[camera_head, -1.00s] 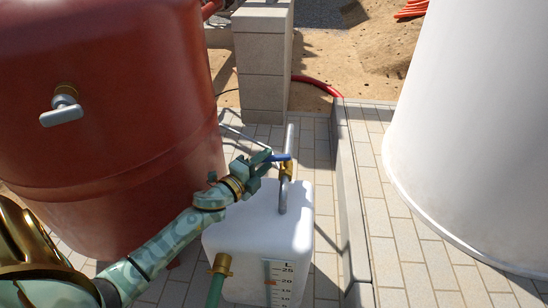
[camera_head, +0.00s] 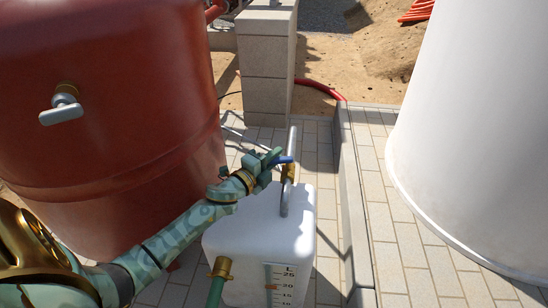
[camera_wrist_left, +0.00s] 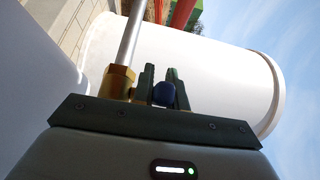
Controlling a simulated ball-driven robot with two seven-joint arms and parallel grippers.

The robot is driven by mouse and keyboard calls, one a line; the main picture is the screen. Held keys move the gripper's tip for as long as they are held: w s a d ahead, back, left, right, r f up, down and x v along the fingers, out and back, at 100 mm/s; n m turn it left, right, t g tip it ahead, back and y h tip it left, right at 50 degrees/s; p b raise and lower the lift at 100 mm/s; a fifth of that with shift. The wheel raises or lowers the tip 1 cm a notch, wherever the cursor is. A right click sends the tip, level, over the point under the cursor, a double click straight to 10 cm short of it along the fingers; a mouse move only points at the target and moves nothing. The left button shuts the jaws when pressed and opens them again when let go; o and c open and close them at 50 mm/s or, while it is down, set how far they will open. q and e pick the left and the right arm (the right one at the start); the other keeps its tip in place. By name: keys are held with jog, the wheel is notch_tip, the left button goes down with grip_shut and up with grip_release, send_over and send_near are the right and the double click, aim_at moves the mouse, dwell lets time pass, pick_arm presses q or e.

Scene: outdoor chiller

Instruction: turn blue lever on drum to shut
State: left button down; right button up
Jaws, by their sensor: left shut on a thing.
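The white drum (camera_head: 255,235) stands on the paving with a litre scale on its front. A metal pipe with a brass valve (camera_head: 288,173) rises at its top. The blue lever (camera_head: 284,160) shows beside the valve, partly hidden by my left gripper (camera_head: 273,159). In the left wrist view the lever's blue end (camera_wrist_left: 164,94) sits between the two green fingers (camera_wrist_left: 163,88), next to the brass fitting (camera_wrist_left: 118,82). The left gripper is shut on the lever. My right gripper is not in view.
A large red tank (camera_head: 110,120) stands close at left, with a grey-handled tap (camera_head: 62,108). A large white tank (camera_head: 470,130) fills the right. A kerb (camera_head: 350,200) runs beside the drum. A green hose (camera_head: 216,285) joins the drum's front.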

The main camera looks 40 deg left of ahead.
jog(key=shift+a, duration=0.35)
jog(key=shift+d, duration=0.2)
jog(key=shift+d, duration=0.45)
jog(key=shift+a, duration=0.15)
